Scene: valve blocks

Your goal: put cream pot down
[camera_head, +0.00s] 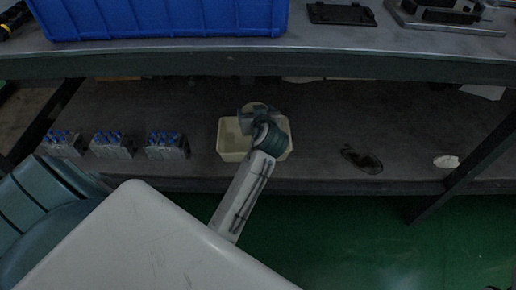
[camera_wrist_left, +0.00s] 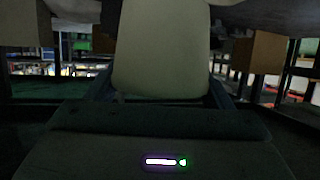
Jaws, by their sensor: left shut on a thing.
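The cream pot (camera_head: 232,147) is at the lower shelf, near its front and middle in the head view. It looks like an open, box-shaped tub with its opening upward. My left arm reaches across it and its wrist covers the pot's middle and right part. In the left wrist view the pot (camera_wrist_left: 160,50) fills the upper middle as a pale smooth wall. My left gripper (camera_wrist_left: 160,92) is shut on it. Its fingertips are hidden in the head view. I cannot tell whether the pot's bottom touches the shelf. My right gripper is not in view.
Several grey valve blocks with blue tops (camera_head: 166,145) stand in a row left of the pot. A dark object (camera_head: 361,159) and a small white one (camera_head: 446,162) lie to the right. The upper tabletop (camera_head: 330,42) overhangs the shelf and carries a blue crate (camera_head: 160,18).

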